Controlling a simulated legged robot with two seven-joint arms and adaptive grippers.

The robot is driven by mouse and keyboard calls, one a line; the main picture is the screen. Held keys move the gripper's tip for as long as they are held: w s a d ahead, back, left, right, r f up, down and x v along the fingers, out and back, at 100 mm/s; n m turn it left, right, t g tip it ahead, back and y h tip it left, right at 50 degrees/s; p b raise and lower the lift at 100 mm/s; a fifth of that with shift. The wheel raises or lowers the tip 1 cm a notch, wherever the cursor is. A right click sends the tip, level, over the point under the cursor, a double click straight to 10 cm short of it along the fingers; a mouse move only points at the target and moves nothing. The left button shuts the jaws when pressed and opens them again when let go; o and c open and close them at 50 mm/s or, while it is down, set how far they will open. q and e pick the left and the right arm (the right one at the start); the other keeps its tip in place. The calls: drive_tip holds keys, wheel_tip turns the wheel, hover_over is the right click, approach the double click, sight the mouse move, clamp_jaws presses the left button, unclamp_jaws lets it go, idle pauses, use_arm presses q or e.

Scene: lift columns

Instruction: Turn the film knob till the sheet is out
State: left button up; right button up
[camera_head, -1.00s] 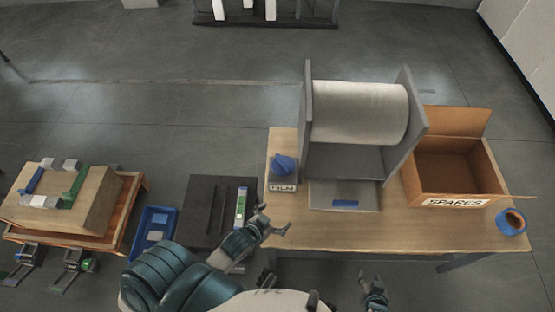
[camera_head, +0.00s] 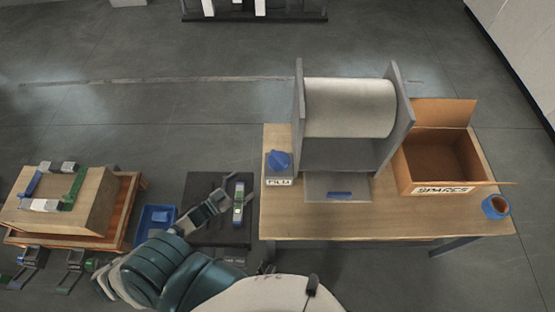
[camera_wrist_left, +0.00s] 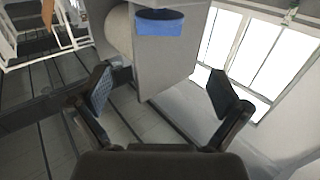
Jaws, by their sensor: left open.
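The blue film knob (camera_head: 278,160) sits on a grey block labelled FILM at the left end of the table, beside the film roll. It also shows large at the top of the left wrist view (camera_wrist_left: 160,22). The pale film roll (camera_head: 350,108) is held between two grey side plates. I cannot make out a loose sheet; a grey plate (camera_head: 318,187) with a blue strip lies in front of the roll. My left gripper (camera_head: 222,190) is open and empty, left of the knob and apart from it. Its spread fingers show in the left wrist view (camera_wrist_left: 160,95). My right gripper is out of view.
The wooden table (camera_head: 400,222) also holds an open SPARES box (camera_head: 440,160) and a blue-orange tape roll (camera_head: 496,207). Left of it are a black panel (camera_head: 206,236) with a green-white piece, a blue bin (camera_head: 146,226) and a wooden block stand (camera_head: 110,215).

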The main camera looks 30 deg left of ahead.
sight(277, 160)
use_arm(q)
drive_tip(key=b+x, duration=0.1)
drive_tip(key=x, duration=1.4)
drive_tip(key=shift+w+d, duration=0.1)
drive_tip(key=shift+w, duration=0.15)
drive_tip(key=shift+w+d, duration=0.25)
drive_tip(key=shift+w, duration=0.4)
drive_tip(key=shift+c, duration=1)
drive_tip(key=c, duration=0.6)
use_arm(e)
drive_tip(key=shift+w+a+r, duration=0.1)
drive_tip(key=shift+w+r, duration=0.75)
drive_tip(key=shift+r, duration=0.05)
